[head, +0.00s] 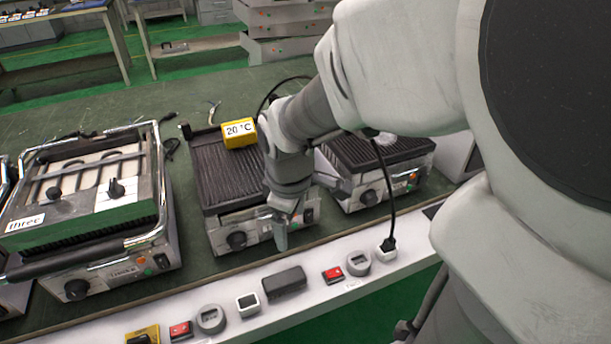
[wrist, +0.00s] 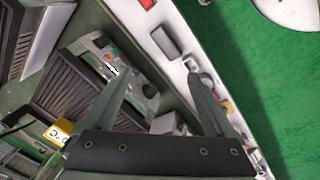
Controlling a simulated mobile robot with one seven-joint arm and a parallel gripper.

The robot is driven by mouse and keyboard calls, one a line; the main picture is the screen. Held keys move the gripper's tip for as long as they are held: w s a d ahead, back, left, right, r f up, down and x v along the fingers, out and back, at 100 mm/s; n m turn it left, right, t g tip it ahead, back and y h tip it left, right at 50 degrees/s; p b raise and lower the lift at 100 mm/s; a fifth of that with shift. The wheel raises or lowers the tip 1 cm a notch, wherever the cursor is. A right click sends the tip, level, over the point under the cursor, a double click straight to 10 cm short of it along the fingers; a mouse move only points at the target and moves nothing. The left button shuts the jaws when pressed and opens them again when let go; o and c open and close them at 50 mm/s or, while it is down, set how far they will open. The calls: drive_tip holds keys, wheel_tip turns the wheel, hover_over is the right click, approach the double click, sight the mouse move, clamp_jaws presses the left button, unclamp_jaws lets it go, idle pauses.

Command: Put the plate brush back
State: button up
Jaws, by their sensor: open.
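I cannot make out a plate brush for certain in either view. A dark block (head: 284,281) lies on the white front ledge, below my gripper in the head view; I cannot tell whether it has bristles. A dark rectangular piece on the ledge also shows in the wrist view (wrist: 165,42). My gripper (head: 281,236) points down in front of the middle ribbed grill (head: 222,172). In the wrist view my gripper (wrist: 155,75) has its fingers spread with nothing between them. My arm hides part of the middle grill.
The white ledge (head: 325,292) carries switches, sockets and a plugged-in cord (head: 388,243). Green table (head: 190,110) behind is partly clear.

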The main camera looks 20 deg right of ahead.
drive_tip(key=s+a+r+m+t, duration=0.1)
drive_tip(key=s+r+m+t, duration=0.2)
drive_tip(key=s+r+m, duration=0.6)
wheel_tip(320, 180, up, 2)
drive_tip(key=shift+s+r+y, duration=0.1)
drive_tip(key=shift+s+y, duration=0.05)
drive_tip(key=shift+y, duration=0.15)
wheel_tip(320, 180, up, 15)
drive_tip(key=p, duration=1.5)
